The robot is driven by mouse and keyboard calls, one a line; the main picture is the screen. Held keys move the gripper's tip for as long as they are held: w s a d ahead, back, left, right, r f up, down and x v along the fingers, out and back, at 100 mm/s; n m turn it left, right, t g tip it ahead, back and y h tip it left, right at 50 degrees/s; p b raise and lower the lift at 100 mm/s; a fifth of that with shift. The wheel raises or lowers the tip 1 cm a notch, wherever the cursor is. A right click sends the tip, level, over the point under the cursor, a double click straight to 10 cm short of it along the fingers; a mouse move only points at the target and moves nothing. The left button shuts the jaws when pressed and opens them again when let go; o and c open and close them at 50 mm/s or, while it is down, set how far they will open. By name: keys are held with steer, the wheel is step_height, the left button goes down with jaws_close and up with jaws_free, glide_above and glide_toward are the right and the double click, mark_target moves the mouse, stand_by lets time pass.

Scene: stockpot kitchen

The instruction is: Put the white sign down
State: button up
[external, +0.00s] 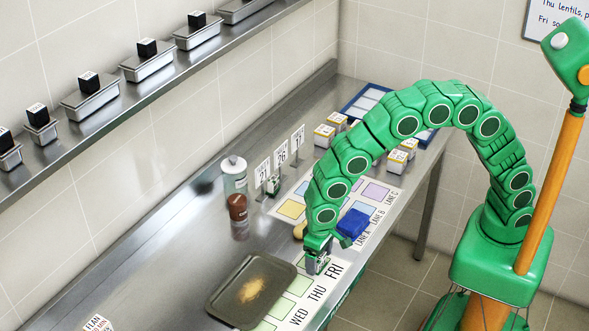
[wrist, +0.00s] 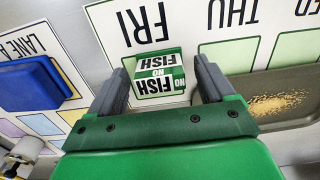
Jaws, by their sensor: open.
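A white and green sign block (wrist: 158,80) reading "NO FISH" sits by the word FRI on the day strip (wrist: 185,25), seen in the wrist view. It appears to rest on the FRI square. My gripper (wrist: 160,72) is open, with one finger on each side of the block and visible gaps beside it. In the external view my gripper (external: 318,262) is low over the FRI end of the strip and hides much of the block. Three upright white number signs (external: 281,156) stand farther back on the steel counter.
A blue block (external: 353,223) lies on the lane sheet (external: 376,191) near my arm. A dark tray (external: 225,301) with yellow crumbs sits left of the strip. A white-lidded jar (external: 234,177) and a brown shaker (external: 238,208) stand behind. A shelf (external: 110,95) holds several pans.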

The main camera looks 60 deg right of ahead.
step_height(320, 180, up, 12)
steer(key=shift+r, duration=0.2)
stand_by(0.4)
steer(key=s+d+r, duration=0.2)
steer(key=d+r, duration=0.1)
steer(key=d, duration=0.6)
steer(key=s+d+r, duration=0.2)
steer(key=d, duration=0.7)
steer(key=s+d+r, duration=0.2)
steer(key=d+r, duration=0.1)
steer(key=d, duration=0.6)
steer(key=s+d+g, duration=0.1)
steer(key=s+d, duration=0.7)
steer(key=s, duration=0.2)
steer(key=s+d+f, duration=0.1)
steer(key=s+d, duration=0.7)
steer(key=s, duration=0.2)
steer(key=shift+s+f+g, duration=0.15)
steer(key=shift+s+g, duration=0.2)
steer(key=shift+g, duration=0.05)
